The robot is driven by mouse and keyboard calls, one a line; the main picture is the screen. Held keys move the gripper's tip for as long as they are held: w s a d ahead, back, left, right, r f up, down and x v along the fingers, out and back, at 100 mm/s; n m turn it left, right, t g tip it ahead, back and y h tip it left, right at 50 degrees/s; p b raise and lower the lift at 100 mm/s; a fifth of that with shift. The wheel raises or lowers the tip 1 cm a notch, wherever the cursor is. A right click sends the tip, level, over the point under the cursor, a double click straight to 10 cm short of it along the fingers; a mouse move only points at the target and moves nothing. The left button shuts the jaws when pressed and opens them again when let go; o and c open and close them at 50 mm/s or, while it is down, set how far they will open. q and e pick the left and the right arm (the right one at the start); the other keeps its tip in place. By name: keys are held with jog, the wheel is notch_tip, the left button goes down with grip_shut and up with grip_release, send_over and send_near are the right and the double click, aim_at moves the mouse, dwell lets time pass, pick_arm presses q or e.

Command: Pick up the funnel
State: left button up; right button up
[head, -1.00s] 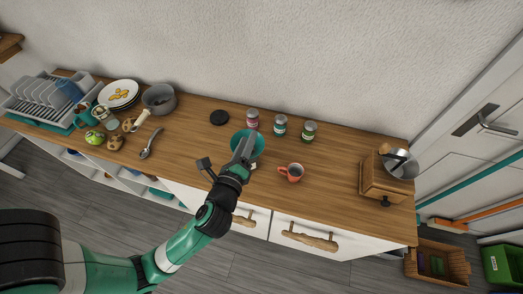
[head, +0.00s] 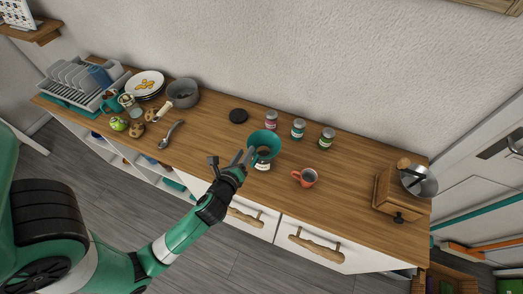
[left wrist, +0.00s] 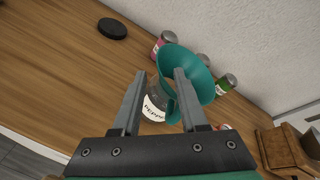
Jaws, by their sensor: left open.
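The teal funnel (head: 265,140) stands in the mouth of a clear glass jar (head: 263,165) on the wooden counter. In the left wrist view the funnel (left wrist: 193,72) shows its wide cone tilted toward the upper right, and the jar (left wrist: 155,108) bears a white label reading "PEPP...". My left gripper (head: 243,158) is open, just left and in front of the funnel. In the left wrist view its fingers (left wrist: 160,74) are apart with the jar showing between them; the right finger overlaps the funnel's edge. I cannot tell whether it touches. My right gripper is out of view.
A black disc (head: 238,116) lies behind left. A wooden grinder (head: 398,195) is at the right end. Dishes and a pot (head: 183,93) crowd the left end.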

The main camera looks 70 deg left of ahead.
aim_at(252, 140)
pick_arm(q)
jog(key=x, duration=0.2)
jog(key=b+x, duration=0.1)
jog(key=x, duration=0.2)
jog(key=shift+w+r, duration=0.1)
jog(key=shift+r, duration=0.15)
grip_shut()
